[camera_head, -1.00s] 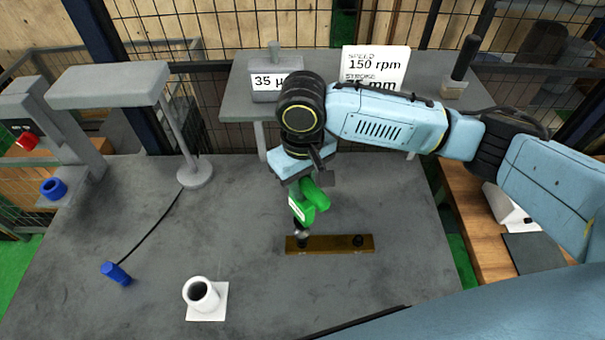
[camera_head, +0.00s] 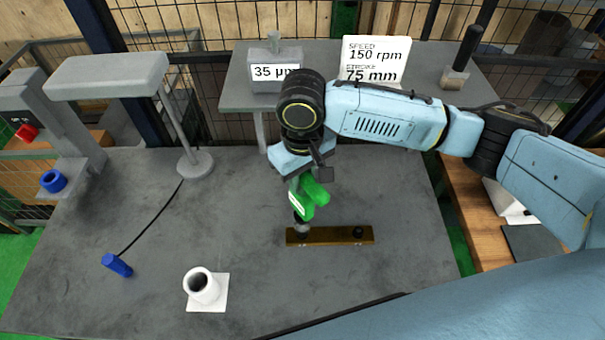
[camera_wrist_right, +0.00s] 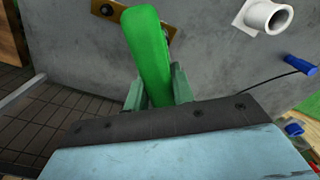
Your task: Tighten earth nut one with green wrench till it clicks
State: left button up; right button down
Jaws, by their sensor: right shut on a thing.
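The green wrench (camera_head: 308,198) is held in my right gripper (camera_head: 301,180), its tip pointing down. The tip meets the left end of the brass bar (camera_head: 330,236), where a nut is hidden under it. A dark nut (camera_head: 358,232) shows at the bar's right end. In the right wrist view, the green wrench (camera_wrist_right: 148,55) rises between the fingers of my right gripper (camera_wrist_right: 158,88) and covers part of the brass bar (camera_wrist_right: 127,14). A dark nut (camera_wrist_right: 107,9) shows on the bar there. My left gripper is not in view.
A white cup-like holder (camera_head: 202,287) stands at the front of the grey table (camera_head: 150,230). A blue-handled corded tool (camera_head: 117,265) lies left. A lamp-like stand (camera_head: 194,163) is at the back left. A raised shelf (camera_head: 235,95) with a "35 µm" block (camera_head: 273,72) and sign (camera_head: 375,62) stands behind.

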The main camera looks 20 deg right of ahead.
jog(key=shift+f, duration=1.4)
jog(key=shift+f+p, duration=0.2)
jog(key=shift+p, duration=0.35)
dwell(0.9)
